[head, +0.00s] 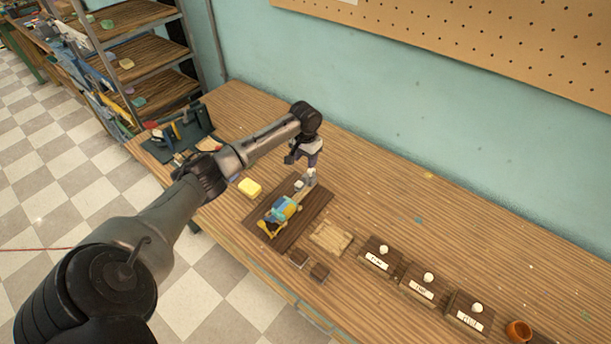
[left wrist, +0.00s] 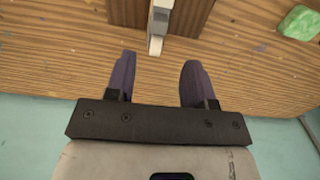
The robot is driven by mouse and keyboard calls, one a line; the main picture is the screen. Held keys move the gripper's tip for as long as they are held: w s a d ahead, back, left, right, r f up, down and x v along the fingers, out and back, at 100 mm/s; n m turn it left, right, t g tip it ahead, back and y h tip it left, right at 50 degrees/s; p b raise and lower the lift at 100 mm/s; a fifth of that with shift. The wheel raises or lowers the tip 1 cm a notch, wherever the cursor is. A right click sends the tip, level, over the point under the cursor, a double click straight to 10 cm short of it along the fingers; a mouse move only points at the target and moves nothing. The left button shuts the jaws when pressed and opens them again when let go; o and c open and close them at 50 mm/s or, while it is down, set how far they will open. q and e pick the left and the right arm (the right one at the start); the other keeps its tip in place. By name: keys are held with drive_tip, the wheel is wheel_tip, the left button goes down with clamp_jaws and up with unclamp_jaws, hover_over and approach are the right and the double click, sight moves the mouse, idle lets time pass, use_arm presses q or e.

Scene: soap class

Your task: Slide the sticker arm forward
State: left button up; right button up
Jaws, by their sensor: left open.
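The sticker machine (head: 283,211), blue and yellow, sits on a dark wooden board (head: 262,238) on the workbench. A grey, pale-ended arm piece (head: 300,187), which looks like the sticker arm, extends from its back toward the wall. My left gripper (head: 309,166) is over the back end of the board, close to that piece. In the left wrist view, the open purple fingers (left wrist: 158,65) are empty. The grey arm piece (left wrist: 158,25) lies just beyond the fingertips, in line with the gap. I cannot tell whether they touch. My right gripper is not in view.
A yellow block (head: 249,187) lies left of the board. Farther right stand three labelled boxes (head: 424,283) with white knobs and an orange cup (head: 519,331). The bench behind is mostly clear.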

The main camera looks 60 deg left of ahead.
sight(305, 175)
use_arm(q)
wheel_tip(305, 175, down, 9)
drive_tip(key=shift+r+b, duration=0.1)
drive_tip(key=shift+b, duration=0.45)
clamp_jaws()
idle(0.3)
